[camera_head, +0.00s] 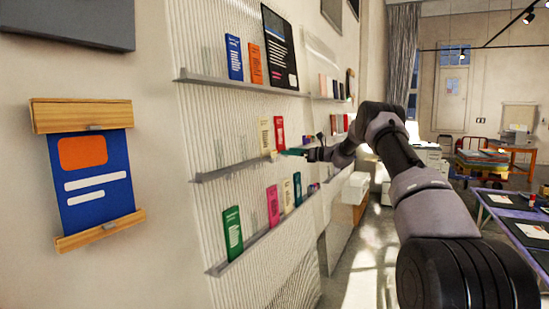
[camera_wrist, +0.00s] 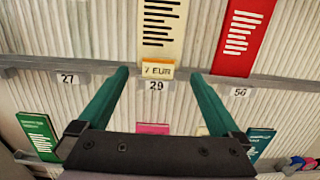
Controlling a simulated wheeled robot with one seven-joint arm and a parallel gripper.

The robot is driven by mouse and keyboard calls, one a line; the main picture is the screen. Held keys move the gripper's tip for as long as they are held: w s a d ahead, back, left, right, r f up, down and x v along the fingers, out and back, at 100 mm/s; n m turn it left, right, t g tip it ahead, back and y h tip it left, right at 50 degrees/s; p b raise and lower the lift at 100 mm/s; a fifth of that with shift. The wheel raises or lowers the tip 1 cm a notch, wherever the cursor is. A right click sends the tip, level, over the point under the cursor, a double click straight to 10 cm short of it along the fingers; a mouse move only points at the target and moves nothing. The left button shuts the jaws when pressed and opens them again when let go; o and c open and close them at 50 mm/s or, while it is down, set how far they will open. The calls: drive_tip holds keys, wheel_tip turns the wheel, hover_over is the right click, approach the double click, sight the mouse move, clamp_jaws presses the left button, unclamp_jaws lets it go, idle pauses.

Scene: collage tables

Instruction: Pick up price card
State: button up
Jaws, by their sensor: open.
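The price card (camera_wrist: 158,69) is a small cream-yellow card reading "7 EUR". It stands at the shelf edge below a cream leaflet (camera_wrist: 163,25), above a white "29" label (camera_wrist: 156,86). In the head view the price card (camera_head: 273,155) is a tiny pale patch at the middle shelf's front edge. My gripper (camera_wrist: 158,76) has two green fingers spread apart, one to each side of the card in the picture, with gaps between. In the head view my gripper (camera_head: 294,152) is just right of the card, at shelf height. Whether the fingertips reach the card's depth is unclear.
A red leaflet (camera_wrist: 240,38) stands right of the card. The grey shelf rail (camera_wrist: 40,62) carries "27" and "56" labels. Lower down are a green leaflet (camera_wrist: 38,133) and a teal one (camera_wrist: 259,144). A blue poster (camera_head: 95,180) hangs left.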

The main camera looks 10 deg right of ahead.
sight(274, 155)
drive_tip(key=shift+x, duration=3)
drive_tip(key=c, duration=1.3)
